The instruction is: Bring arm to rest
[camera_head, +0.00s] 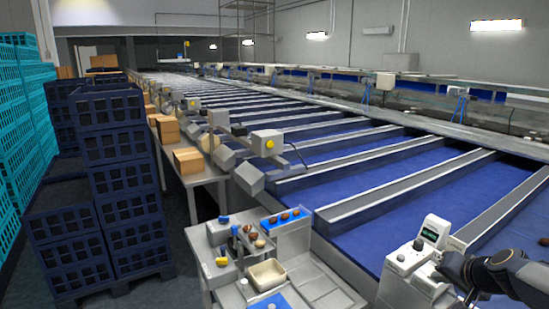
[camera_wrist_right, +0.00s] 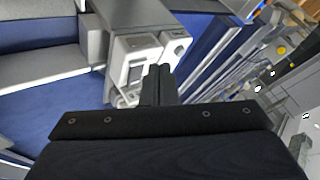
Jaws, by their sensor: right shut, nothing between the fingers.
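My right arm enters the head view from the lower right, dark and close to the camera. Its gripper (camera_head: 454,267) is beside a white bench instrument with a small display (camera_head: 432,232). In the right wrist view the two black fingers (camera_wrist_right: 158,84) are together with nothing between them. They overlap the white instrument (camera_wrist_right: 137,55) in that picture; whether they touch it I cannot tell. My left arm and gripper are not in view.
A grey work table (camera_head: 205,240) at the bottom centre carries a blue tray (camera_head: 272,223) with dates, a beige bin (camera_head: 267,274) and small items. Blue sorting lanes (camera_head: 340,185) with grey dividers fill the right. Dark crates (camera_head: 125,180) and teal crates (camera_head: 20,130) are stacked left.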

